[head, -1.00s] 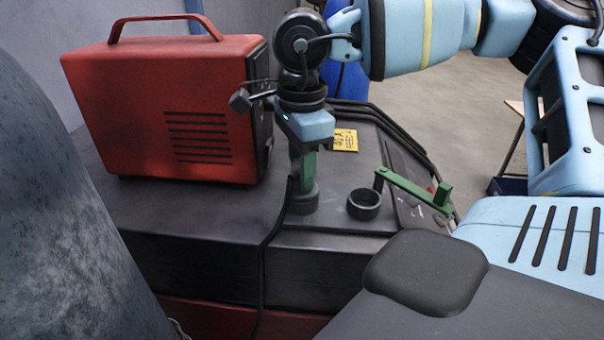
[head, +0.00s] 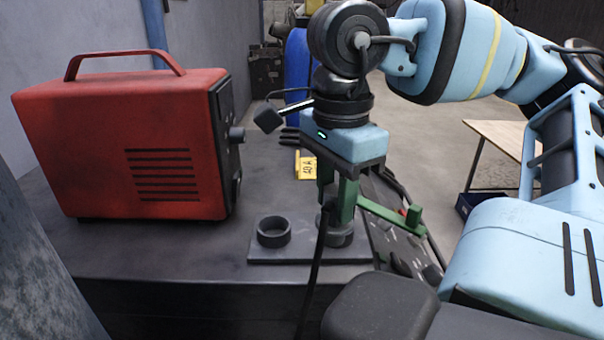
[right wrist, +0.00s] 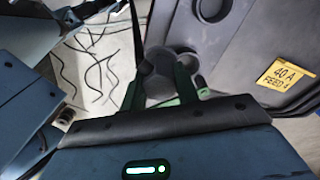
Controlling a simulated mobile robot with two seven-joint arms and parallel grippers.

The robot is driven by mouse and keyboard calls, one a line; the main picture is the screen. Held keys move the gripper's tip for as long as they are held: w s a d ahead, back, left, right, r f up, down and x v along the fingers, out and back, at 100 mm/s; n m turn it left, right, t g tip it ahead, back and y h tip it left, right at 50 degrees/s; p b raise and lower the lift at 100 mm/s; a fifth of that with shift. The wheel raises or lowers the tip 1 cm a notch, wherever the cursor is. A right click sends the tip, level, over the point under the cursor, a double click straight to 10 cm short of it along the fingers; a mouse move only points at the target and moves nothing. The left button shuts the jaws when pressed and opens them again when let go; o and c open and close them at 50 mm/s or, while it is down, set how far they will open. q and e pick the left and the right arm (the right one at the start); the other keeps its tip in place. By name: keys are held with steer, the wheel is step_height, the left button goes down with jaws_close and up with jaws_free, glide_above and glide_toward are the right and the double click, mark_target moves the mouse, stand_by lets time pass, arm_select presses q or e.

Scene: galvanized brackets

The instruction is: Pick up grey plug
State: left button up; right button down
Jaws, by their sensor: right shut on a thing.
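My right gripper (head: 338,212) points down with its green fingers shut on the grey plug (right wrist: 160,74). A dark cable (head: 315,262) runs from the plug down over the front edge of the cabinet top. In the head view the plug is mostly hidden by the fingers, at the right-hand round socket (head: 342,238) of a flat grey plate (head: 300,253). I cannot tell whether the plug is seated in that socket or just above it. The left-hand round socket (head: 273,232) is empty and also shows in the right wrist view (right wrist: 212,9). My left gripper is not in view.
A red machine (head: 130,145) with a handle stands at left on the dark cabinet top (head: 150,255). A yellow label reading "40 A FEED 4" (right wrist: 286,74) lies close behind. Bare top lies between machine and plate.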

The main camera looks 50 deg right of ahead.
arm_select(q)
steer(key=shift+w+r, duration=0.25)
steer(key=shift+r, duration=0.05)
arm_select(e)
steer(key=shift+s+d+r, duration=0.15)
steer(key=shift+s+d, duration=0.05)
steer(key=shift+s, duration=1.15)
steer(key=shift+s+d+r, duration=0.1)
steer(key=shift+s+d, duration=0.05)
steer(key=shift+s, duration=1.15)
